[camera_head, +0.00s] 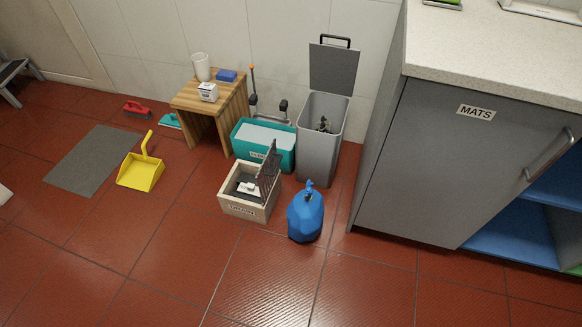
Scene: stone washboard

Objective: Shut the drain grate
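The drain (234,208) is a low, light box with a dark label on its front, standing on the red tile floor near the middle of the view. Its dark grate (268,172) stands raised, nearly upright, along the box's right side, so the box is open on top. Something white and small (247,187) shows inside on a dark surface. The label is too small to read surely. Neither of my grippers is in view.
A blue tied bag (306,216) stands close to the box's right. Behind are a teal bucket (278,160) and a grey bin (316,150) with its lid up. A yellow dustpan (140,174) lies left. A grey cabinet (440,170) is right. The front floor is clear.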

